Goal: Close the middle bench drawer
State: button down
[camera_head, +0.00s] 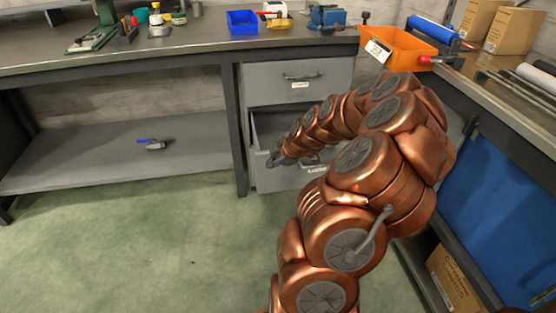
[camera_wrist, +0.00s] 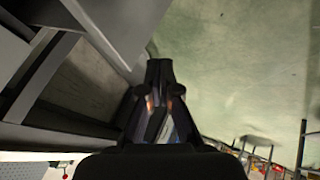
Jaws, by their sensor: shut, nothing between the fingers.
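The grey drawer unit stands under the bench, with its top drawer (camera_head: 298,88) shut. The middle bench drawer (camera_head: 290,180) is pulled out; its dark inside shows behind the front panel. My copper arm crosses in front of it and hides much of its right side and middle. My gripper (camera_head: 274,160) is at the upper left part of that front panel in the head view; I cannot tell whether it touches. In the wrist view my gripper (camera_wrist: 159,68) is shut and empty, with grey panels to its left and green floor beyond.
The bench top (camera_head: 200,48) holds a blue bin (camera_head: 242,22) and small tools. An orange bin (camera_head: 397,47) stands at the corner. A low shelf (camera_head: 100,160) is at the left, a side bench (camera_head: 500,95) at the right. Green floor (camera_head: 150,250) is clear in front.

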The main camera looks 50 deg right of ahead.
aim_at(262, 161)
jog(key=w, duration=0.1)
jog(key=w+d, duration=0.1)
jog(key=w+d+f, duration=0.1)
jog(key=w, duration=0.1)
jog(key=shift+d+b, duration=0.15)
jog(key=shift+b, duration=0.2)
jog(key=shift+w+d, duration=0.1)
dwell(0.3)
